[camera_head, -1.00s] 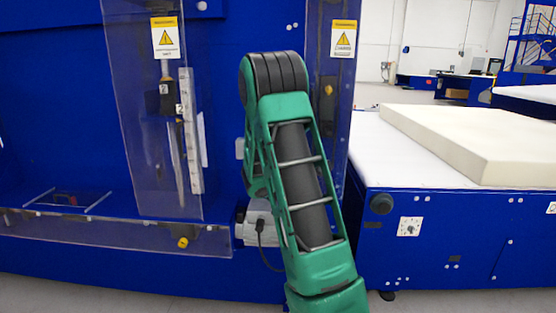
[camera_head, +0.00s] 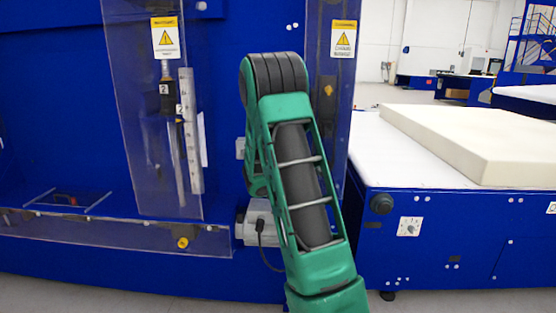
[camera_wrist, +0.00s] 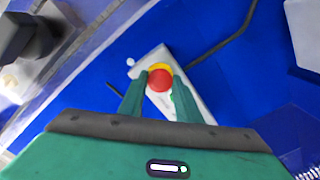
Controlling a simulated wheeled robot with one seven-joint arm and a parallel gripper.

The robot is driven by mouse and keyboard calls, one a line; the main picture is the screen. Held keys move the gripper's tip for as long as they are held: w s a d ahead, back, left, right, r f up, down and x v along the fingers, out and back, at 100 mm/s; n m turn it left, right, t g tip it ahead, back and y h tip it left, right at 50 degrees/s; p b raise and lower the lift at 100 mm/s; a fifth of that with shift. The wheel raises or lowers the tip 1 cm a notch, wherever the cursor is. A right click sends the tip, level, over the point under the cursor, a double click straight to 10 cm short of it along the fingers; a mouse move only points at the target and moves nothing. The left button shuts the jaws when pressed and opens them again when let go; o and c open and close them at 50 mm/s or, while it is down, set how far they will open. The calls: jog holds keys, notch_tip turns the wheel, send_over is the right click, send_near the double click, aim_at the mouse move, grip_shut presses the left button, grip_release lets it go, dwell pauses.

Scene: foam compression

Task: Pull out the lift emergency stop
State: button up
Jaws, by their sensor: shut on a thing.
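The emergency stop is a red button (camera_wrist: 160,81) with a yellow collar (camera_wrist: 160,67) on a pale plate (camera_wrist: 148,58), seen in the wrist view against a blue panel. My gripper (camera_wrist: 159,88) has its two green fingers on either side of the red button, shut on it. In the head view my green arm stands in front of the blue machine, and it hides the gripper and the button.
A clear guard (camera_head: 160,120) with a warning label stands left of my arm. A grey connector box (camera_head: 255,222) with a cable is just behind the arm. At right, a foam block (camera_head: 470,140) lies on a white-topped blue table (camera_head: 440,235).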

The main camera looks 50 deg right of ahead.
jog(key=shift+s+a+f, duration=0.1)
jog(key=shift+a+f, duration=0.05)
jog(key=shift+a, duration=0.2)
jog(key=o, duration=2.4)
jog(key=shift+d, duration=0.1)
jog(key=shift+v, duration=3.5)
jog(key=shift+s, duration=0.1)
